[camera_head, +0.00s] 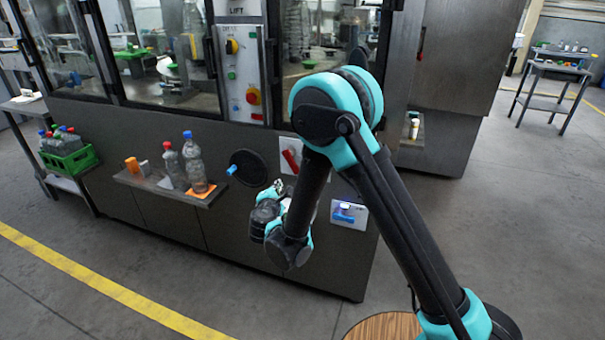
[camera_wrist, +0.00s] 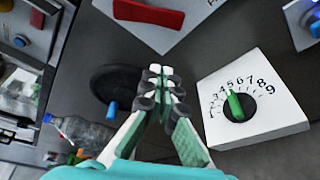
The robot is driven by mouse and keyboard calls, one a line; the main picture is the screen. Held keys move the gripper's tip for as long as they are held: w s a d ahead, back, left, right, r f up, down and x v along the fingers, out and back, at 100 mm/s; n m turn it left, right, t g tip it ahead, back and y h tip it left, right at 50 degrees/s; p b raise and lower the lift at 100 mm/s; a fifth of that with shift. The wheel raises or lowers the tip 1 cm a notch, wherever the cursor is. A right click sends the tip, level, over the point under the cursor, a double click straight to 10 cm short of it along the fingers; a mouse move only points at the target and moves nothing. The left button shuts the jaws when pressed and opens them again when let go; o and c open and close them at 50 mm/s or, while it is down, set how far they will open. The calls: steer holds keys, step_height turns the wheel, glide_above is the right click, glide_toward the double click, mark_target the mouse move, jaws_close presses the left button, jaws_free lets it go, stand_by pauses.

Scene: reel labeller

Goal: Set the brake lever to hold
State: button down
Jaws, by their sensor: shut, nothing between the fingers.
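A red lever (camera_head: 291,161) sits on a white plate (camera_head: 284,145) on the machine's front. In the wrist view the lever (camera_wrist: 148,14) lies at the top edge, where its plate is cut off and only part of a letter shows, so its setting cannot be read. My gripper (camera_wrist: 160,76) has its fingertips together with nothing between them. It points toward the panel below the red lever in the wrist view, apart from it. In the head view my gripper (camera_head: 268,215) is partly hidden by my own arm.
A numbered dial (camera_wrist: 238,105) with a green pointer is right of my gripper. A black handwheel (camera_wrist: 118,88) with a blue knob is left. A shelf (camera_head: 160,187) with bottles juts out left of the wheel. A plate with a blue part (camera_head: 346,213) is at right.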

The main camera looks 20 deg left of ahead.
steer(key=shift+s+a+f+n, duration=0.15)
steer(key=shift+s+a+n, duration=0.15)
steer(key=shift+a, duration=0.05)
steer(key=shift+w, duration=0.1)
steer(key=w+d, duration=0.1)
steer(key=w, duration=0.8)
steer(key=shift+d+r, duration=0.2)
steer(key=shift+d, duration=0.05)
steer(key=shift+w, duration=0.1)
stand_by(0.4)
